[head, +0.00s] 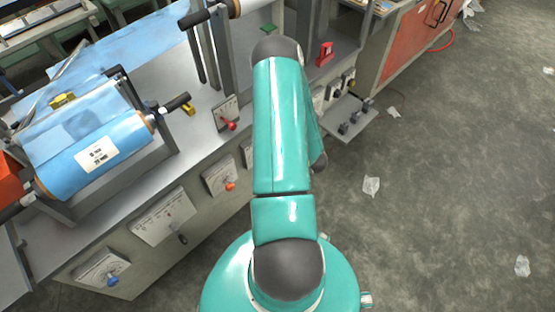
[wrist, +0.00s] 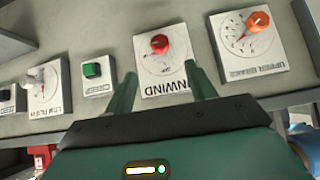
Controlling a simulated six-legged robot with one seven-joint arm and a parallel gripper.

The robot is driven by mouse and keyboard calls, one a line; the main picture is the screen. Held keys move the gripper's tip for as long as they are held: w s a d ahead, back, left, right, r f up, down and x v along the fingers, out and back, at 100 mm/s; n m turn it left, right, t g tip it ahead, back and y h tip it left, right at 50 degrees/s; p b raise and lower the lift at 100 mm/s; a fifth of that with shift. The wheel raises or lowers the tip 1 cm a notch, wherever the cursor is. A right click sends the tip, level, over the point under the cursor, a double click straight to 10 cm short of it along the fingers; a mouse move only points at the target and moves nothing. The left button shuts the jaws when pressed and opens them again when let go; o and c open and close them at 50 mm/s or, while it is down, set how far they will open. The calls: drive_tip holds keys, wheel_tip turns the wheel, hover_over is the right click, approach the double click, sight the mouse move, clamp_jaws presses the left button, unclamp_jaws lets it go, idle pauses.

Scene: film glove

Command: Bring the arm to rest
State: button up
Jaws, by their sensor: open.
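My arm (head: 281,130) shows in the head view as a teal upper link with dark grey joints, reaching up the picture beside the machine. My gripper is hidden in that view. In the wrist view my gripper (wrist: 160,70) has its two teal fingers apart, with nothing held between them. Beyond the fingers is the control panel, with a red knob (wrist: 160,44) on a white plate between the fingertips. I cannot tell whether the fingers touch the panel.
An orange knob (wrist: 258,21) is to the right in the wrist view, and a green button (wrist: 92,70) to the left. In the head view a blue film roll (head: 92,155) sits on the machine at left. The grey floor (head: 440,180) at right is mostly clear, with scraps of film.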

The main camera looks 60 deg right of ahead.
idle(0.6)
drive_tip(key=w+a+r+g+h, duration=0.1)
drive_tip(key=w+r, duration=0.4)
drive_tip(key=r, duration=0.4)
drive_tip(key=w+a+r+h, duration=0.1)
drive_tip(key=w+a+r, duration=0.1)
drive_tip(key=w+r, duration=0.5)
drive_tip(key=w+a+r+g+h, duration=0.1)
drive_tip(key=w+r, duration=0.3)
drive_tip(key=r, duration=0.6)
drive_tip(key=s+a+r+y, duration=0.2)
drive_tip(key=a+r, duration=1.5)
drive_tip(key=a, duration=0.3)
drive_tip(key=s+a+r+n+g+y, duration=0.1)
drive_tip(key=s+a+r, duration=0.5)
drive_tip(key=s+a, duration=0.6)
drive_tip(key=a+n+y, duration=0.1)
drive_tip(key=a, duration=0.2)
drive_tip(key=shift+s+a+n+y, duration=0.25)
drive_tip(key=shift+n+y, duration=0.05)
drive_tip(key=shift+y, duration=0.1)
